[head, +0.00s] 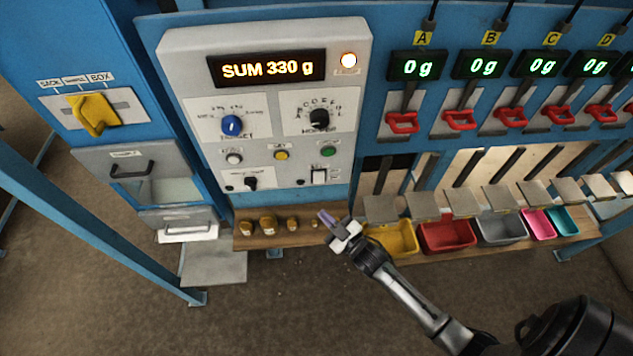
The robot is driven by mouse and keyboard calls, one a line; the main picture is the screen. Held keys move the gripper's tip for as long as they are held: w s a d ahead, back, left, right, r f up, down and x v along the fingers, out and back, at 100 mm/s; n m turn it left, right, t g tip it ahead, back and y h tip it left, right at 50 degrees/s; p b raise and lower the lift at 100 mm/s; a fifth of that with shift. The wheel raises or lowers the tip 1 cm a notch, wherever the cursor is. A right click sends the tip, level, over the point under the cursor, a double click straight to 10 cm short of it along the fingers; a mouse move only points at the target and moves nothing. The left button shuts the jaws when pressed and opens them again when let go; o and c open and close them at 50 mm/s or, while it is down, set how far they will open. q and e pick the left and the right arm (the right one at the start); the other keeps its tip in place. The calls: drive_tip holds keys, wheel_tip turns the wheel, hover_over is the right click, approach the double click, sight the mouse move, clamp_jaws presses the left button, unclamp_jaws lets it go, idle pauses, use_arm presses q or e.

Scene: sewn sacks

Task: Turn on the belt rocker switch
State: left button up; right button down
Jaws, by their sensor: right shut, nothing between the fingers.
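A grey control panel (283,112) stands upright in the middle of the head view. Low on its right side is a small white rectangular switch (319,177) that looks like a rocker. Its label is too small to read, and I cannot tell which way it is tipped. A black knob or toggle (251,183) sits further left in the same row. My right gripper (327,218) is below the panel, over the wooden shelf, apart from the switch. Its fingers are shut and empty. My left gripper is not in view.
The panel's display (267,69) reads SUM 330 g. Several small brown weights (268,224) stand on the wooden shelf (256,241) left of my right gripper. Coloured bins, with a yellow bin (396,241) nearest, lie to its right. Red handles (402,122) hang above them.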

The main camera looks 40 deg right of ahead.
sight(319, 177)
drive_tip(key=shift+s+a+r+n+t+y, duration=0.15)
drive_tip(key=shift+a+r+n+t+y, duration=0.2)
drive_tip(key=shift+r, duration=0.3)
drive_tip(key=shift+d, duration=0.1)
drive_tip(key=w+d+f+b, duration=0.1)
drive_tip(key=w+d+b, duration=0.3)
drive_tip(key=w, duration=0.3)
drive_tip(key=shift+w+d, duration=0.15)
drive_tip(key=shift+d, duration=0.25)
idle(0.7)
idle(0.7)
